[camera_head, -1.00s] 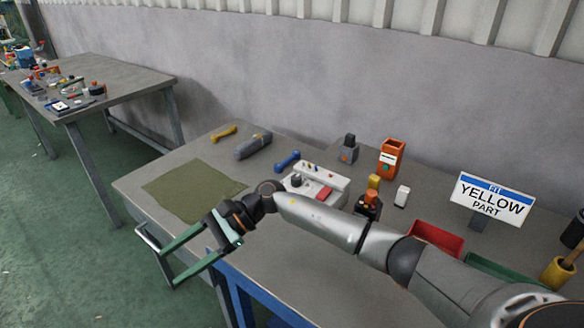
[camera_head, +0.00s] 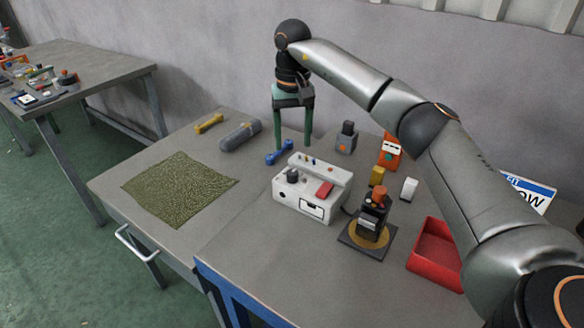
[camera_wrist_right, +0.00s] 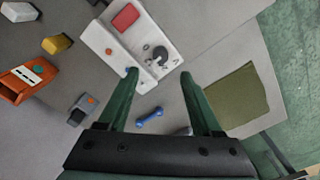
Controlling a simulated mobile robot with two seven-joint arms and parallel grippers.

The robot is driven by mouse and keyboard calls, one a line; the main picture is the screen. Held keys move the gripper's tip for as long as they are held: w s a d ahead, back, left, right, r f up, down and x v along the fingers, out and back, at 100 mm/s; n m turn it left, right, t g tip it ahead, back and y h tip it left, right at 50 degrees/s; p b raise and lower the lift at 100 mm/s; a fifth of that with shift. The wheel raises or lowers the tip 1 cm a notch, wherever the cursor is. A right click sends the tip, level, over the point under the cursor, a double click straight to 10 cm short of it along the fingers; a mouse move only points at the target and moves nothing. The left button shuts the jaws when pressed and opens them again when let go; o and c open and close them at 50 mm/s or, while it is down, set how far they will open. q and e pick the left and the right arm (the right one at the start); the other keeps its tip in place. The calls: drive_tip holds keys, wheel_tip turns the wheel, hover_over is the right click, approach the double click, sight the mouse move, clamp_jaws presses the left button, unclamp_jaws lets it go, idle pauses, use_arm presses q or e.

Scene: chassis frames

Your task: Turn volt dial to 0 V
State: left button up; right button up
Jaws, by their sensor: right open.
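A white power unit (camera_head: 285,194) stands on the table, with a black dial (camera_head: 292,175) on its left part and a red block (camera_head: 325,189) on its right. In the right wrist view the dial (camera_wrist_right: 160,55) shows round and dark, with small dark marks around it too small to read surely. My right gripper (camera_head: 293,146) is open and empty, pointing down behind the unit and apart from it. In the right wrist view its green fingers (camera_wrist_right: 158,74) are spread, with the dial beyond and between the tips. My left gripper is not in view.
A blue dumbbell-shaped part (camera_head: 279,152) lies near the right fingers. A black-and-orange device (camera_head: 373,217) is right of the unit. The green mat (camera_head: 180,188) is clear.

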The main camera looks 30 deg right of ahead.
sight(293, 173)
wheel_tip(293, 173, down, 9)
drive_tip(key=shift+f, duration=0.1)
idle(0.3)
clamp_jaws()
idle(0.4)
